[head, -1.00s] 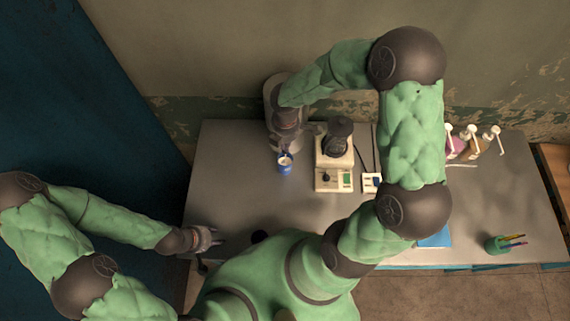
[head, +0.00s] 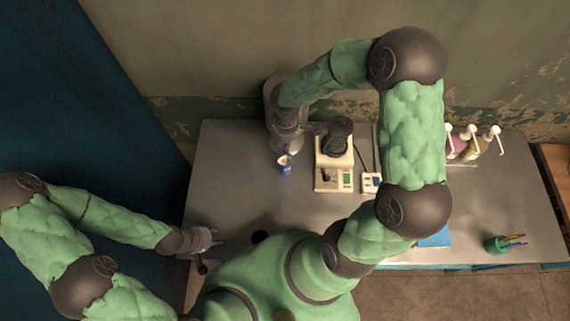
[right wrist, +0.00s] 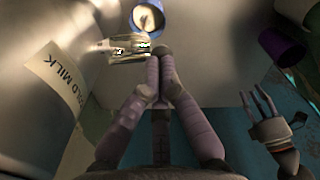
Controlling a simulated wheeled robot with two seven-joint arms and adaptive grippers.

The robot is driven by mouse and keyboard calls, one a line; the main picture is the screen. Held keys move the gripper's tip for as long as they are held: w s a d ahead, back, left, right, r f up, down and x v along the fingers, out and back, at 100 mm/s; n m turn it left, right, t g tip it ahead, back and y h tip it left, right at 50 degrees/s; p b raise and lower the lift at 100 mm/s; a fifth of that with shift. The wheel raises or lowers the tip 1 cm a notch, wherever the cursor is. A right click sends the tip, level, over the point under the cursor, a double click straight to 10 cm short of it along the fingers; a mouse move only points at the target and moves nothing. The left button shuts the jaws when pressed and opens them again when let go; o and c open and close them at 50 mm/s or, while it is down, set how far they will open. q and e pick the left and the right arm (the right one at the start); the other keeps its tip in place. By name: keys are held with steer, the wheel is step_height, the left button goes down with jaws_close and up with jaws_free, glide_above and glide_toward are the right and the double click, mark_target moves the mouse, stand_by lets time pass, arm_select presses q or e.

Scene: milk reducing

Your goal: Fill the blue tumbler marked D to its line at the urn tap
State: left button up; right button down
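The blue tumbler (head: 285,169) stands on the grey table below the urn (head: 271,92), with white milk inside. In the right wrist view the tumbler (right wrist: 148,17) is seen from above, its line and letter not readable. The metal tap (right wrist: 128,47) juts out beside it. The urn's side carries a COLD MILK label (right wrist: 55,80). My right gripper (right wrist: 160,62) is shut, its fingertips together at a dark knob by the tap; I cannot tell whether they grip it. My left gripper (head: 214,237) is open and empty at the table's front left.
A cream machine (head: 334,178) with a dark top stands right of the tumbler, a small display box (head: 371,183) beside it. Pump bottles (head: 474,148) stand back right, a green pen cup (head: 497,245) front right. A purple cup (right wrist: 283,47) shows in the wrist view.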

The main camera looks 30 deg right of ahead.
stand_by(0.4)
step_height(320, 180, up, 7)
steer(key=p, duration=0.6)
steer(key=shift+r, duration=0.1)
arm_select(q)
step_height(320, 180, up, 6)
steer(key=shift+f, duration=0.1)
